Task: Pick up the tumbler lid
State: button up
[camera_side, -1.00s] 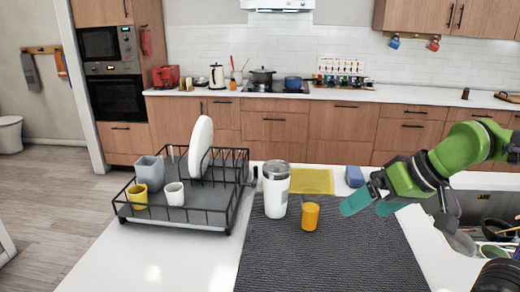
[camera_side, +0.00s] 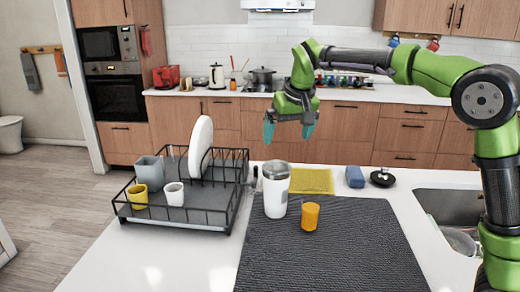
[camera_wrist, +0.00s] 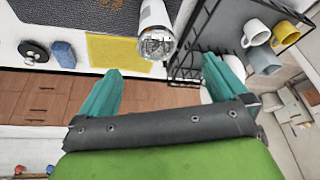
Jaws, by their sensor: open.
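A black round piece that looks like a lid (camera_side: 382,178) lies flat on the white counter beside the sink, right of the blue sponge. It also shows at the left of the wrist view (camera_wrist: 33,52). The white tumbler (camera_side: 276,195) stands upright at the mat's back left corner. Its top looks grey and metallic in the wrist view (camera_wrist: 155,42); I cannot tell whether it is covered. My gripper (camera_side: 288,134) is open and empty, pointing down, high above the counter near the tumbler and well left of the black piece. Its teal fingers frame the wrist view (camera_wrist: 163,72).
An orange cup (camera_side: 310,217) stands on the dark mat (camera_side: 320,256) beside the tumbler. A yellow cloth (camera_side: 312,181) and blue sponge (camera_side: 355,177) lie behind. A dish rack (camera_side: 232,213) with a plate and cups is left. The sink (camera_side: 450,206) is right.

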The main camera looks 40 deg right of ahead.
notch_tip(320, 180, up, 3)
send_over(278, 164)
jog(key=s+a, duration=0.1)
jog(key=s, duration=0.2)
jog(key=shift+m+h, duration=0.3)
jog(key=f, duration=1.1)
jog(key=shift+w, duration=0.25)
jog(key=shift+w+x, duration=0.15)
jog(key=shift+x, duration=1.25)
jog(key=shift+w+x, duration=0.2)
jog(key=shift+x, duration=1.2)
jog(key=shift+d+r, duration=0.1)
jog(key=shift+r, duration=0.1)
jog(key=c, duration=0.7)
